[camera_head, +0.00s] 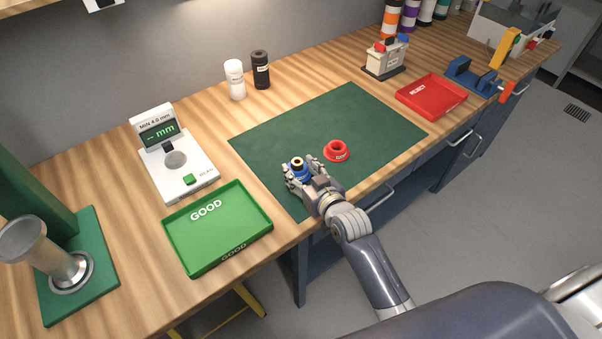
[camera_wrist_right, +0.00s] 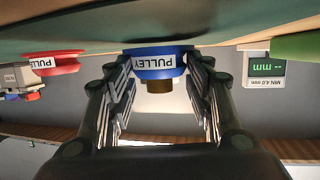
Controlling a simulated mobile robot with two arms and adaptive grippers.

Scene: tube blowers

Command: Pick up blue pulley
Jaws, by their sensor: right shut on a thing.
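The blue pulley (camera_head: 297,168) is on the green mat (camera_head: 345,118) near its front left part, with a brass-coloured hub on top. My right gripper (camera_head: 301,178) is around it and shut on it. In the right wrist view the blue pulley (camera_wrist_right: 155,62) sits between the two fingers, its white PULLEY label facing the camera. Whether it touches the mat is hard to tell. A red pulley (camera_head: 337,151) stands on the mat just to the right, apart from the gripper. My left gripper is not in view.
A green GOOD tray (camera_head: 217,263) lies left of the mat, with a measuring device (camera_head: 175,160) behind it. A red REJECT tray (camera_head: 431,96) is at the right. Two bottles (camera_head: 235,80) stand behind the mat. A green press-like stand (camera_head: 80,290) is at far left.

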